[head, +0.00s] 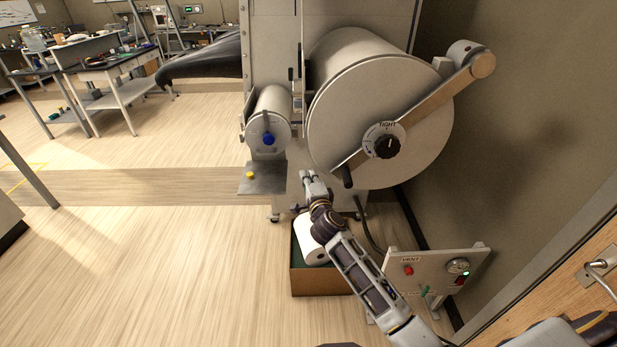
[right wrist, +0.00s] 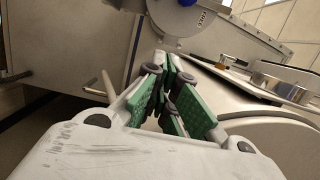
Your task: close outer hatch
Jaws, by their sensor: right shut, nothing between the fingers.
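A large round hatch (head: 345,125) sits at the end of a wide metal cylinder. A bar arm (head: 430,100) crosses its face, with a black knob (head: 387,146) on a dial marked "TIGHT" and a dark handle (head: 347,177) at its lower end. A smaller round hatch (head: 262,122) with a blue knob (head: 268,139) is to the left; its disc also shows at the top of the right wrist view (right wrist: 205,18). My right gripper (head: 313,176) is shut and empty, below and between the two hatches, apparently touching neither. Its green pads meet in the right wrist view (right wrist: 165,85). My left gripper is out of view.
A grey plate (head: 262,180) with a yellow knob projects below the small hatch. A box (head: 318,283) holding a white roll stands below my right arm. A control panel (head: 430,270) is at lower right, near the wall. Open floor (head: 150,270) lies left.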

